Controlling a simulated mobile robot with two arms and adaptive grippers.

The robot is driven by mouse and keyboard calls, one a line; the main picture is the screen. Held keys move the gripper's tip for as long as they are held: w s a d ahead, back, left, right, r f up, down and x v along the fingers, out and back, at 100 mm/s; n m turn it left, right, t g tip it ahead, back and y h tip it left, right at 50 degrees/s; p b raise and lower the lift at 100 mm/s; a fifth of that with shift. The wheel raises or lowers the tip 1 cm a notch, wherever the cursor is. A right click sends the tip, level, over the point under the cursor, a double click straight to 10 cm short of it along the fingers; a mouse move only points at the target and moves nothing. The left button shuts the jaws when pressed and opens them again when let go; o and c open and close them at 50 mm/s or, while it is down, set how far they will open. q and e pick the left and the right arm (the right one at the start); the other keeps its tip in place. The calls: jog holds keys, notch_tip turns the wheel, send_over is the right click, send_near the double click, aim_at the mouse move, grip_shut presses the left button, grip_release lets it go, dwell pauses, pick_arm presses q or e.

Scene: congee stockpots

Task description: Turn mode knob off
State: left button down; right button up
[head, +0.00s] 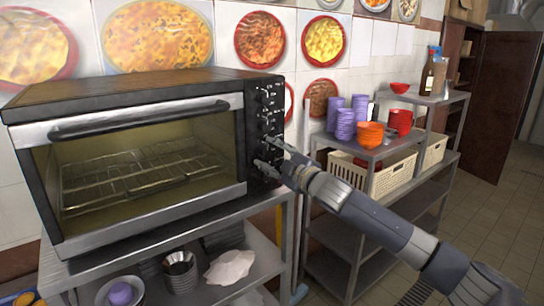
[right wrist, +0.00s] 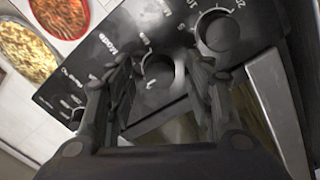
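The toaster oven (head: 135,150) stands on a metal shelf unit, its black control panel (head: 266,115) on its right side. My right gripper (head: 268,155) is at the lower part of this panel. In the right wrist view, its two fingers are spread, one on each side of the panel's middle dark round knob (right wrist: 160,75), with gaps visible between fingers and knob. A "Mode" label is printed near this knob. Another knob with a numbered dial (right wrist: 217,30) is at upper right, and a third (right wrist: 76,113) at lower left. I cannot make out my left gripper.
The oven's glass door is shut, with a long bar handle (head: 140,120). A shelf (head: 400,145) with purple cups (head: 345,124), orange bowls (head: 370,135) and wicker baskets is on the right.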

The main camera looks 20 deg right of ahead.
jog(key=shift+s, duration=0.1)
jog(key=v, duration=1.2)
jog(key=shift+f, duration=0.15)
